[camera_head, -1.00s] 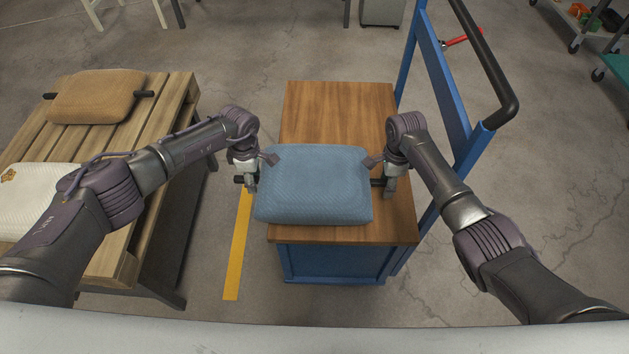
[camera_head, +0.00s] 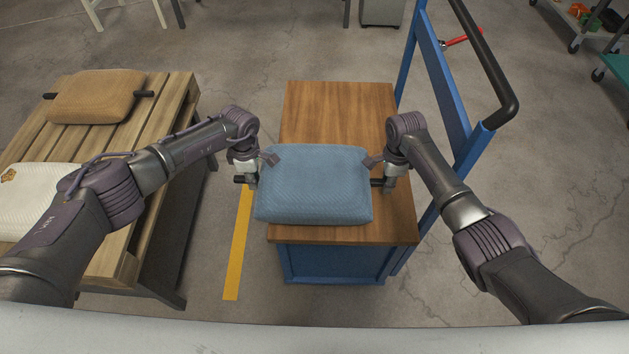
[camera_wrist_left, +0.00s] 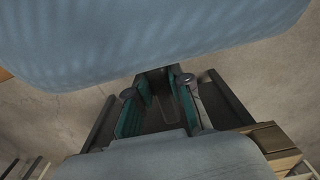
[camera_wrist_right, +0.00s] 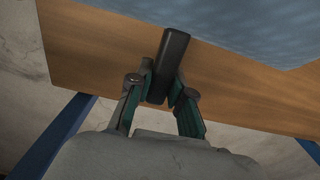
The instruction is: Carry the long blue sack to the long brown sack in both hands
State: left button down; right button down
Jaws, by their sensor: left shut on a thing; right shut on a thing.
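My right gripper (camera_head: 387,183) is shut on the right handle (camera_wrist_right: 171,62), which shows between the fingers in the right wrist view. The long brown sack (camera_head: 97,97) lies on the slatted wooden table (camera_head: 160,125) at the left, its dark handles showing at both ends.
A white sack (camera_head: 35,195) lies nearer on the same table, partly behind my left arm. The trolley's push bar (camera_head: 487,65) rises at the right. A yellow floor stripe (camera_head: 238,250) runs through the gap between table and trolley.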

pick_arm(q)
jog(key=shift+w+r, duration=0.15)
jog(key=shift+r, duration=0.05)
pick_arm(e)
jog(key=shift+w+r, duration=0.1)
jog(key=shift+r, duration=0.1)
